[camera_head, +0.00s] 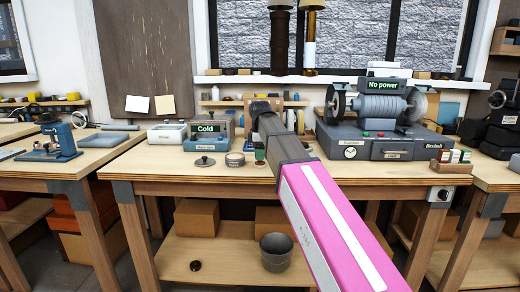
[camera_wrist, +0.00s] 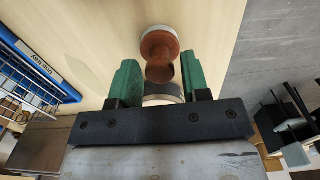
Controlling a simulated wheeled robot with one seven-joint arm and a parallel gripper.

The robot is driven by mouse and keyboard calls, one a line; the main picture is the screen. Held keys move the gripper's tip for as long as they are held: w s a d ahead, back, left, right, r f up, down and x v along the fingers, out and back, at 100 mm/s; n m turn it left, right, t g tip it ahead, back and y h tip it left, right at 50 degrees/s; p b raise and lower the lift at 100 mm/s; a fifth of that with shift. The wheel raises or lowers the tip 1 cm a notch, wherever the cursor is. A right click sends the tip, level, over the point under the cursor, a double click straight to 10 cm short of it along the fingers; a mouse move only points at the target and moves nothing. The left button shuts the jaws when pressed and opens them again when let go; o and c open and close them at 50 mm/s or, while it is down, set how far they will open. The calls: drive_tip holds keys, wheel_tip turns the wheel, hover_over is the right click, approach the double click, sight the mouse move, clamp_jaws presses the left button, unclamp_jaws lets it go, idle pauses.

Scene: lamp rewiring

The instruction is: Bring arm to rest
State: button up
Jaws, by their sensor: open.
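My arm (camera_head: 325,225), with a pink link and a white stripe, reaches from the lower right over the front of the middle workbench. Its dark wrist (camera_head: 262,108) is at the far end, above the bench top. In the wrist view my gripper (camera_wrist: 158,64) has two green fingers standing apart, with a clear gap. A reddish-brown round knob-like object (camera_wrist: 159,45) with a pale rim shows between and beyond the fingertips. No contact with the fingers is clear. In the head view, the arm hides much of the gripper.
The workbench (camera_head: 150,167) carries a blue tray marked "Cold" (camera_head: 207,143), a small dark lidded dish (camera_head: 205,161), a round tin (camera_head: 235,159) and a grey grinder-like machine (camera_head: 380,105) marked "No power". A blue-edged tray (camera_wrist: 35,60) lies left in the wrist view.

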drive_tip(key=shift+f, duration=0.2)
drive_tip(key=c, duration=0.6)
drive_tip(key=shift+r, duration=2.5)
